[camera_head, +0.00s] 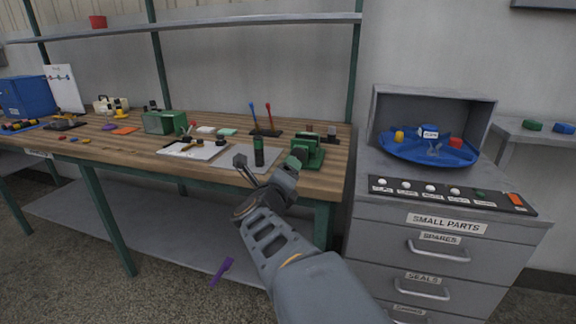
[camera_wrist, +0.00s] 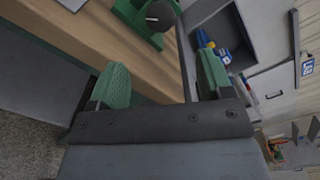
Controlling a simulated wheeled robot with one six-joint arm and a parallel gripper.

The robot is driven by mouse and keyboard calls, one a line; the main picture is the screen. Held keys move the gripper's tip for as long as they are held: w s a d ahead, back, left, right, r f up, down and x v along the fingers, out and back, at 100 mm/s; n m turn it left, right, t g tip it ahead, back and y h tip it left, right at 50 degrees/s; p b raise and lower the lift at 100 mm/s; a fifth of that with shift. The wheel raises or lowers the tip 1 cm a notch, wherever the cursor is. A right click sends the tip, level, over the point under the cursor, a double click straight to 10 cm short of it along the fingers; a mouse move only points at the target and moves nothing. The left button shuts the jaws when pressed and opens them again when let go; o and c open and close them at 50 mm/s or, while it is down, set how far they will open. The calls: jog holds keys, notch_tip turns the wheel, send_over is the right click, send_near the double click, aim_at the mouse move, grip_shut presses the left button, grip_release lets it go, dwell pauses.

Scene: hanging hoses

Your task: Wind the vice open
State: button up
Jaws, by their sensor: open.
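The green vice (camera_head: 314,151) stands at the right front corner of the wooden bench, with a dark round part on its near side. In the wrist view the vice (camera_wrist: 130,13) shows at the top, cut off by the frame edge, with a dark grey disc (camera_wrist: 160,16) facing me. My gripper (camera_head: 266,172) is in front of the bench edge, just left of and nearer than the vice. In the wrist view my gripper (camera_wrist: 162,78) has its two green-padded fingers wide apart with nothing between them. It is apart from the vice. The vice's jaw gap is not clear.
The wooden bench (camera_head: 130,143) holds a dark green cylinder (camera_head: 259,152), a grey mat, a green box (camera_head: 160,122) and upright red and blue-handled tools. A grey drawer cabinet (camera_head: 440,225) with a blue round tray (camera_head: 425,152) stands close right. A purple piece (camera_head: 222,271) shows low down.

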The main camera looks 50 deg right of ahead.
jog(key=shift+v, duration=0.85)
